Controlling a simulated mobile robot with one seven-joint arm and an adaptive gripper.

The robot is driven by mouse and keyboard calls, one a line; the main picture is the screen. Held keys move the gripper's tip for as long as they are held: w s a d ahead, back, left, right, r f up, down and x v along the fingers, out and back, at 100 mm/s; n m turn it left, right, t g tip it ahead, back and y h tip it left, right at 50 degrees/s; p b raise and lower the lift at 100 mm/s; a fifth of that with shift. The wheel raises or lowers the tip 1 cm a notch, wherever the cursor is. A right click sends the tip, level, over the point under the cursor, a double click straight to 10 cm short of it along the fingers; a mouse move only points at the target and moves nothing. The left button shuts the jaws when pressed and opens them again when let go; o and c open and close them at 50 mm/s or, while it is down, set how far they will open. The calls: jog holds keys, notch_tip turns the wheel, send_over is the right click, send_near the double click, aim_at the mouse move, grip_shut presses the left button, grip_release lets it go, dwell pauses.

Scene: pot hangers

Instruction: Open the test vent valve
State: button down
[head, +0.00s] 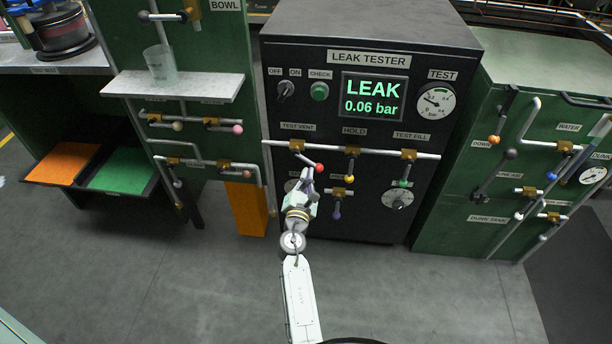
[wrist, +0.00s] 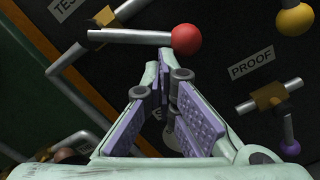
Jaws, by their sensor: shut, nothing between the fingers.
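The test vent valve has a brass body (head: 296,145) under the TEST VENT label, on the pipe across the front of the leak tester. Its grey lever slants down and right to a red ball (head: 319,168). In the wrist view the red ball (wrist: 186,38) ends the lever, just beyond my fingertips. My gripper (head: 309,177) is shut and empty, right by the red ball; it also shows in the wrist view (wrist: 166,58). I cannot tell whether the fingertips touch the ball. The tester display (head: 375,97) reads LEAK, 0.06 bar.
The yellow-ball hold valve (head: 349,179) hangs close on the right, with the purple-ball proof valve (head: 337,214) below it. The green-ball test fill valve (head: 404,183) is farther right. A round dial (head: 399,199) sits below it. The floor (head: 200,295) in front is clear.

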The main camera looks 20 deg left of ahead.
aim_at(316, 170)
jog(key=d+r+n+p, duration=0.1)
jog(key=n, duration=0.1)
jog(key=d+r+n+p, duration=0.1)
jog(key=n, duration=0.1)
jog(key=w+r+n+p, duration=0.1)
jog(key=shift+d+n+p, duration=0.4)
jog(key=shift+r, duration=0.1)
dwell(0.4)
